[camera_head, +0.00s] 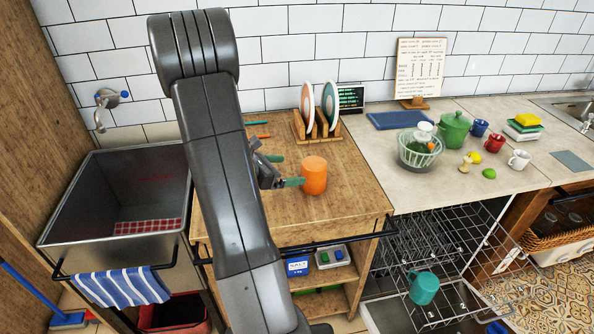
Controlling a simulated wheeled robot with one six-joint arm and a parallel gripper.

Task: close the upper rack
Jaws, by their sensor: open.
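A wire rack (425,240) is pulled out from under the counter at the right; I take it for the upper rack. More wire and a pale lower surface (388,314) show beneath it. A teal mug (423,288) stands among the wires near the front; I cannot tell which level bears it. My gripper (283,170) is open, with green fingertips, over the wooden worktop, left of and apart from the rack.
My arm crosses the left middle of the view. A wooden cart (355,205) with a dark front rail stands between my arm and the rack. A metal sink (112,243) is at the left. A plate holder (318,128) and a colander (420,150) stand farther back.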

